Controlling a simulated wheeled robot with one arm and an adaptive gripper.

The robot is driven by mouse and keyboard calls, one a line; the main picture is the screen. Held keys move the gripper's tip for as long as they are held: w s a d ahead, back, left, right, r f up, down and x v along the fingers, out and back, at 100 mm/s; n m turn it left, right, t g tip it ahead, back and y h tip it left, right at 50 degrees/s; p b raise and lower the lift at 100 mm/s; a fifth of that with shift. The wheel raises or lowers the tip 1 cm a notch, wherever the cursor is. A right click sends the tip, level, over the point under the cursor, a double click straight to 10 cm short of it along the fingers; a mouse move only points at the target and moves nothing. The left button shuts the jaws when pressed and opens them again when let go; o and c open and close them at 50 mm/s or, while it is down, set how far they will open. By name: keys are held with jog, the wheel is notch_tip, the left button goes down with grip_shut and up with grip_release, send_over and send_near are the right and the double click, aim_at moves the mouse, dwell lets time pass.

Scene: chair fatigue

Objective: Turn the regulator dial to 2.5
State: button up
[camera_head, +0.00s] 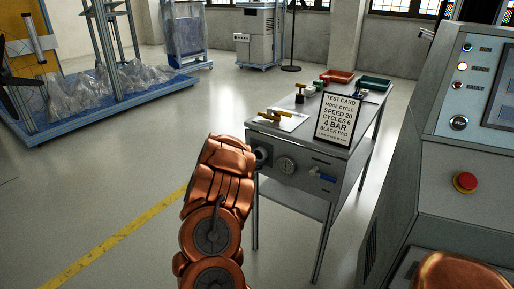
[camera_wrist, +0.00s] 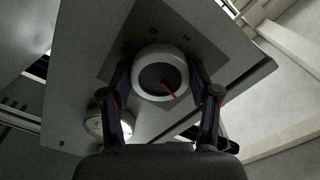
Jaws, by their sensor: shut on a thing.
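The regulator dial (camera_wrist: 151,61) is a round knob with a pale rim, a dark centre and a red pointer line. In the wrist view the pointer runs toward the lower right. The fingers of my gripper (camera_wrist: 160,82) are closed on the dial from both sides. In the head view the dial (camera_head: 262,153) shows at the left of the table's front panel, partly hidden by my copper-coloured arm.
A round gauge (camera_head: 286,165) sits right of the dial, and a blue-handled valve (camera_head: 325,177) further right. A test card (camera_head: 340,118) reading "4 BAR" stands on the table (camera_head: 318,155). A grey console (camera_head: 455,150) with a red button (camera_head: 465,182) is at right.

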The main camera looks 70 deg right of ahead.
jog(key=n+p, duration=0.6)
jog(key=p, duration=0.2)
jog(key=shift+r+n, duration=0.15)
jog(key=shift+n, duration=0.15)
jog(key=shift+f+n+p, duration=0.2)
jog(key=shift+n+p, duration=0.5)
jog(key=shift+p, duration=0.3)
jog(key=o, duration=1.2)
jog(key=shift+c, duration=0.2)
jog(key=v, duration=1.2)
